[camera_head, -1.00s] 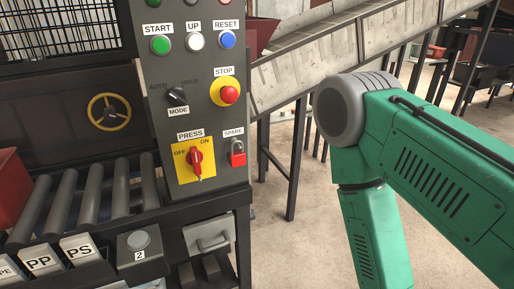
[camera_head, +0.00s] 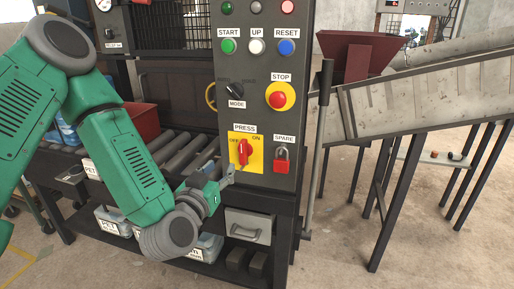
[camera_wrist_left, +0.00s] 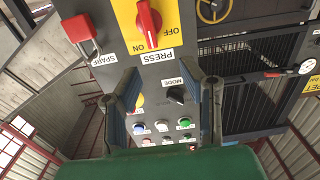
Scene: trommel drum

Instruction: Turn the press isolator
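The press isolator (camera_head: 243,152) is a red rotary handle on a yellow plate marked OFF and ON, under the PRESS label on the grey control panel. Its handle stands about upright in the head view. It also shows at the top of the left wrist view (camera_wrist_left: 149,18). My left gripper (camera_head: 227,172) is just below and left of the yellow plate in the head view. In the left wrist view its two fingers (camera_wrist_left: 169,95) are spread with nothing between them. The isolator lies beyond the fingertips, and I see no contact. My right gripper is out of view.
A red padlock (camera_head: 282,160) marked SPARE sits right of the isolator. The MODE knob (camera_head: 235,91) and red STOP button (camera_head: 278,99) are above. A grey drawer (camera_head: 248,226) and rollers (camera_head: 185,155) lie below and left. A dark post (camera_head: 322,130) stands right of the panel.

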